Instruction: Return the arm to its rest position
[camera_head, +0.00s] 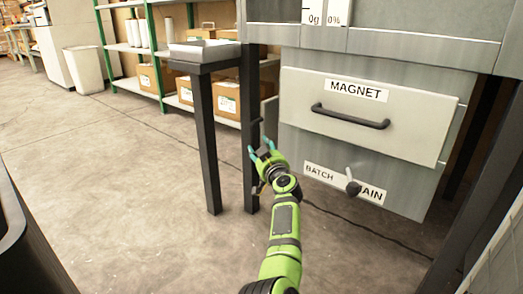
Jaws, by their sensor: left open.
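My left gripper (261,150) is at the end of a green and black arm that reaches up from the bottom of the head view. Its teal-tipped fingers are spread apart, with nothing seen between them. In the picture it lies just left of the grey cabinet with the MAGNET drawer (301,97), and over a dark table leg. My right gripper is not in view.
The MAGNET drawer has a dark bar handle (350,117); a BATCH panel (390,181) with a small knob (353,187) is below. A dark-legged stand (206,110) holds a tray. Shelves with boxes (226,97) stand behind. The floor (110,200) at left is clear.

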